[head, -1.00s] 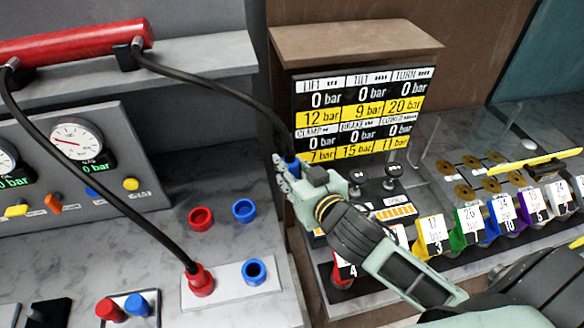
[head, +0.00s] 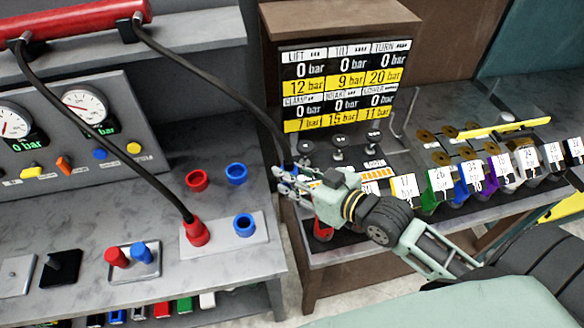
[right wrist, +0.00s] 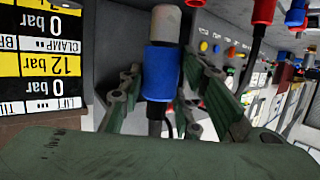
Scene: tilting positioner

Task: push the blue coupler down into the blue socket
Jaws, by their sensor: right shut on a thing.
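The blue coupler (right wrist: 162,72) is on the end of a black hose. My right gripper (head: 284,180) is shut on it, with a finger on each side in the right wrist view (right wrist: 168,88). In the head view the fingers hide most of the coupler. The blue socket (head: 244,225) is an open ring on a white plate (head: 218,252), below and left of the gripper. The coupler is apart from it. A red coupler (head: 195,232) with the other hose stands upright on the same plate. My left gripper is not in view.
A red ring (head: 197,180) and another blue ring (head: 237,173) lie behind the plate. A small unit with red and blue knobs (head: 133,255) is to its left. The pressure display (head: 343,85) and levers stand right of a gap between benches.

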